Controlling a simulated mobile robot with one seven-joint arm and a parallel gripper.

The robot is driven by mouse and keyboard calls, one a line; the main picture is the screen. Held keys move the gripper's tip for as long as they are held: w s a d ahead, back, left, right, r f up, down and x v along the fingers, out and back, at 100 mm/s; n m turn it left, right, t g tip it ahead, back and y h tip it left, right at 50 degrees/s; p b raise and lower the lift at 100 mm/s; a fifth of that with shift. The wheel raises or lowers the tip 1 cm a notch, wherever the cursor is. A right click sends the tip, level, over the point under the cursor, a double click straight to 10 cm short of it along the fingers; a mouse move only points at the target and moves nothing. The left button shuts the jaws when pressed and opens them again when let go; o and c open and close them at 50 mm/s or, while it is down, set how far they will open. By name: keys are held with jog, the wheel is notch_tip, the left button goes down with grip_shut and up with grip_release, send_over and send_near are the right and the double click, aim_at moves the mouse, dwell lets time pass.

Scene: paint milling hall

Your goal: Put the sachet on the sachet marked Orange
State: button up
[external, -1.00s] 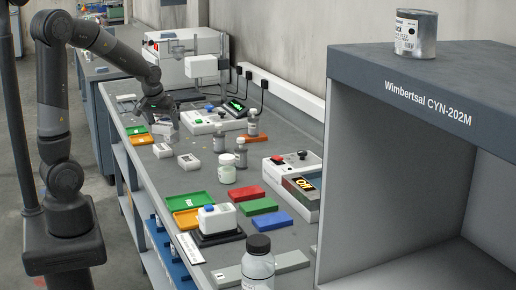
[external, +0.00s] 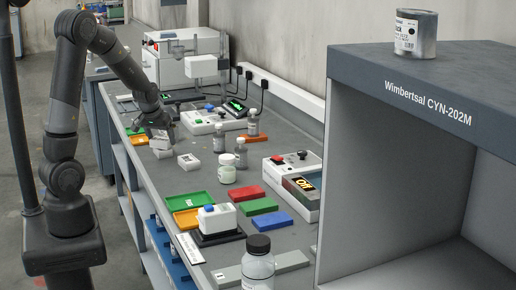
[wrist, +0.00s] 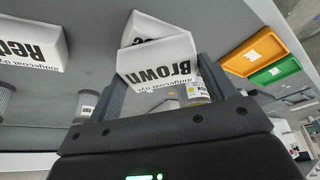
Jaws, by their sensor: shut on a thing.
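My gripper (external: 160,136) is shut on a white sachet marked Brown (wrist: 158,68), which sits between the fingertips in the wrist view. Another white sachet (external: 162,154) is directly below it in the external view. In the wrist view a white face (wrist: 148,26) with partly hidden lettering shows past the Brown sachet; I cannot read it. Whether the two touch I cannot tell. A sachet marked Red (wrist: 30,46) lies apart on the bench; it also shows in the external view (external: 189,161). No Orange marking is legible.
Orange (wrist: 250,52) and green (wrist: 275,73) trays lie close by. Several grey bottles and a white jar (external: 227,174) stand to the right. A white scale (external: 203,122) is behind. The bench between the sachets and the nearer green tray (external: 189,200) is clear.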

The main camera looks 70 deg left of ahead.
jog(key=o, duration=1)
jog(key=shift+f, duration=0.1)
jog(key=shift+s+d+r, duration=0.1)
jog(key=shift+r, duration=0.45)
jog(key=v, duration=1.1)
jog(key=shift+d, duration=0.15)
jog(key=s+d+r+m+h, duration=0.1)
jog(key=s+d+r+m, duration=0.1)
jog(key=d, duration=0.6)
jog(key=s+d+r+m+t+h, duration=0.1)
jog(key=s+d+m, duration=0.3)
jog(key=d, duration=0.5)
jog(key=s+d+r+m+t+h, duration=0.1)
jog(key=s+d+r+m, duration=0.1)
jog(key=d, duration=0.7)
jog(key=shift+s+d+r+m, duration=0.1)
jog(key=shift+s+r+m, duration=0.15)
jog(key=shift+s, duration=0.35)
jog(key=shift+s+r+m, duration=0.1)
jog(key=shift+s+m, duration=0.15)
jog(key=shift+s, duration=0.35)
